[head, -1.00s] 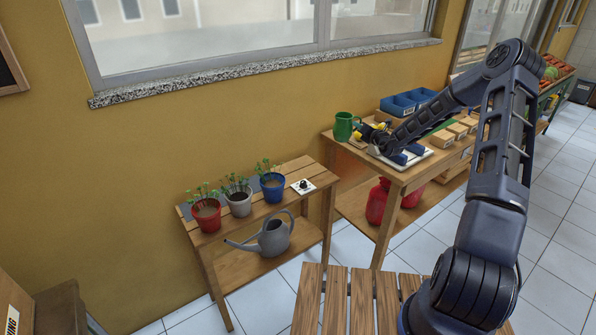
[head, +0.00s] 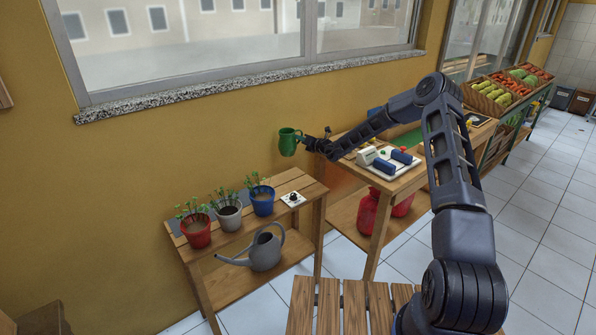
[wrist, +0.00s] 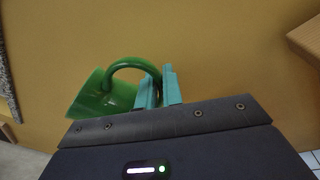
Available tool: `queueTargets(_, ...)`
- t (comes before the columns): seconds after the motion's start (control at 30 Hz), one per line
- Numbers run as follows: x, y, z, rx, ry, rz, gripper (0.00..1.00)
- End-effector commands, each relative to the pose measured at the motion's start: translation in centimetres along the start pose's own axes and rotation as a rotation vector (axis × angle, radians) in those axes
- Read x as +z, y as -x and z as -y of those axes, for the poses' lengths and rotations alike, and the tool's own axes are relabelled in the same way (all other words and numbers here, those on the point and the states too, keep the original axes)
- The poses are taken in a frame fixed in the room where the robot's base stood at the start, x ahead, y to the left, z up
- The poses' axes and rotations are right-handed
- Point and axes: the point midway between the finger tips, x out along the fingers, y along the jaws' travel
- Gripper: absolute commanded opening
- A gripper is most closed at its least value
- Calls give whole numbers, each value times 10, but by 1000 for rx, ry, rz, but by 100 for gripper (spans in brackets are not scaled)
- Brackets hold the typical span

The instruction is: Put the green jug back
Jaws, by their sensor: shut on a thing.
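The green jug (head: 288,142) hangs in the air in front of the yellow wall, above the gap at the right end of the plant bench (head: 325,186). My gripper (head: 306,140) is shut on its handle. In the wrist view the jug (wrist: 100,98) lies to the left of the jaws, and the teal fingers of my gripper (wrist: 158,88) pinch the side of the curved handle. The jug looks upright in the head view. Its far side is hidden.
A grey watering can (head: 265,250) stands below. The right table carries a white tray (head: 402,168). The window sill (head: 250,82) juts out above.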

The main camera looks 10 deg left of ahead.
Motion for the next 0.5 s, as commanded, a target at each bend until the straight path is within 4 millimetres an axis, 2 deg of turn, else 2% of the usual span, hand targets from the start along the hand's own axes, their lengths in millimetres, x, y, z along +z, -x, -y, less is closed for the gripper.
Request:
queueTargets(0.3,-55,-2,39,-1,-2,0,0)
queueTargets(0.5,-82,-3,58,0,-1,0,0)
